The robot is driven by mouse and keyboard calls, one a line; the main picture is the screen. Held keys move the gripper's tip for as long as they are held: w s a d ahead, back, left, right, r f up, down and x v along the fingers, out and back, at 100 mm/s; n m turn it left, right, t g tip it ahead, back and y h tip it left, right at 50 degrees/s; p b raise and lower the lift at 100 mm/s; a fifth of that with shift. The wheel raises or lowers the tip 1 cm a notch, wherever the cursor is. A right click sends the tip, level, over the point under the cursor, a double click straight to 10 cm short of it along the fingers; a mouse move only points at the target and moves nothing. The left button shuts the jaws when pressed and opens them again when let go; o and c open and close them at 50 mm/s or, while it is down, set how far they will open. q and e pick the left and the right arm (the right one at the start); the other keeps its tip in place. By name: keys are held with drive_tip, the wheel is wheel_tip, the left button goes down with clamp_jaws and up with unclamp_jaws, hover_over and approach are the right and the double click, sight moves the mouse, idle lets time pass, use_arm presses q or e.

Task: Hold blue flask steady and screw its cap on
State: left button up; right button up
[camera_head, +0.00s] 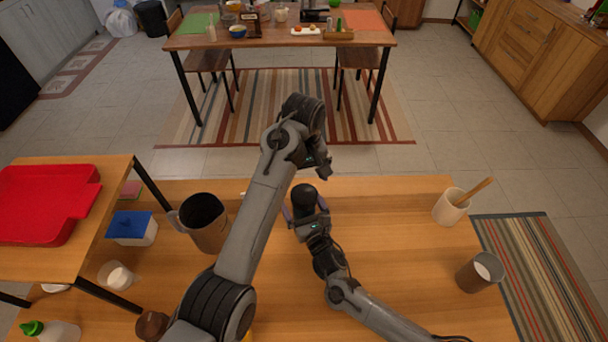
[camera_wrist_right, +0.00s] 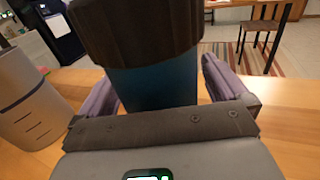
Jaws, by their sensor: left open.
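The blue flask shows its blue body (camera_wrist_right: 155,88) in the right wrist view, with a wide dark ribbed cap (camera_wrist_right: 135,28) on top of it. In the head view the dark cap (camera_head: 304,196) hides most of the flask, which looks upright. My right gripper (camera_head: 306,212) has its purple fingers on both sides of the flask body, below the cap, and looks shut on it. My left gripper (camera_head: 320,168) is open and empty, just beyond and above the cap in the head view, apart from it. Its fingertips are partly hidden by its own wrist.
A grey jug (camera_head: 205,220) stands left of my left forearm, with a blue-lidded tub (camera_head: 132,229) further left. A white cup with a wooden utensil (camera_head: 451,206) and a grey cup (camera_head: 478,271) stand at right. The table between them and the flask is clear.

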drive_tip(key=shift+s, duration=0.15)
use_arm(q)
drive_tip(key=shift+f+b, duration=0.3)
use_arm(e)
drive_tip(key=v, duration=1)
drive_tip(key=shift+s+d, duration=0.15)
drive_tip(key=shift+s, duration=0.1)
